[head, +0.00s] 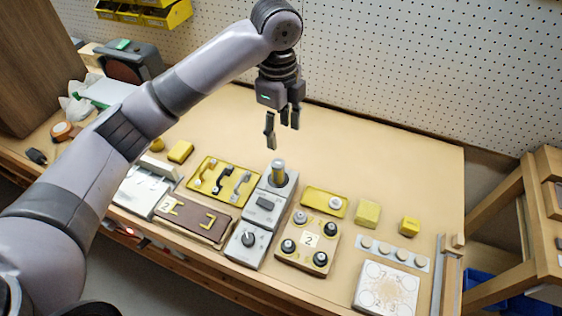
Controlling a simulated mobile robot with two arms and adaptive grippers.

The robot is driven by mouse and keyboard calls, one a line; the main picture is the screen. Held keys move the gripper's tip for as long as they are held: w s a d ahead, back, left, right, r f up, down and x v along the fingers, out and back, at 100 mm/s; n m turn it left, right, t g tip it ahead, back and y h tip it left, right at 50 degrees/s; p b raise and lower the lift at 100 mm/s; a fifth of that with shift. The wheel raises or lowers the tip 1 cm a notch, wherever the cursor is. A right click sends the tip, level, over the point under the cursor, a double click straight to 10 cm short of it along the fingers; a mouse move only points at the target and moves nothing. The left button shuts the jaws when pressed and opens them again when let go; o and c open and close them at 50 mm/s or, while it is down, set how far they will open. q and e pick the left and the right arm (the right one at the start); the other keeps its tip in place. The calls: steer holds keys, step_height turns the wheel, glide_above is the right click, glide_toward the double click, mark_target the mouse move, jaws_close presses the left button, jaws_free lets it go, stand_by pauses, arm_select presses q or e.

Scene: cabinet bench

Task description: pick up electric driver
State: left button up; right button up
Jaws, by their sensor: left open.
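My left gripper (282,132) hangs over the bench with its fingers pointing down. Its fingers are apart, with nothing between them. A brass-coloured upright cylinder (278,169) stands in the far end of a narrow grey unit (265,204), a little below the gripper in the picture. It may be the electric driver, but I cannot tell for sure. The gripper does not touch it. My right gripper is out of view.
A yellow tray with handles (222,182) and a brown board (194,219) lie left of the grey unit. A block with several knobs (308,242) and a white square plate (387,289) lie right. The bench's back area (365,160) is clear before the pegboard (410,60).

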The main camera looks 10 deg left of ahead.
arm_select(q)
steer(key=w+a+r, duration=0.1)
steer(key=r, duration=0.1)
steer(key=p, duration=0.2)
glide_above(278, 163)
steer(key=f, duration=1)
steer(key=shift+s+f, duration=0.25)
steer(key=shift+s, duration=0.05)
steer(key=shift+f, duration=0.6)
steer(key=f, duration=0.1)
steer(key=f+p, duration=0.1)
steer(key=f, duration=0.2)
steer(key=shift+w+f, duration=0.1)
steer(key=shift+w, duration=0.15)
steer(key=shift+f, duration=0.6)
steer(key=shift+c, duration=0.3)
jaws_close()
steer(key=shift+r, duration=0.1)
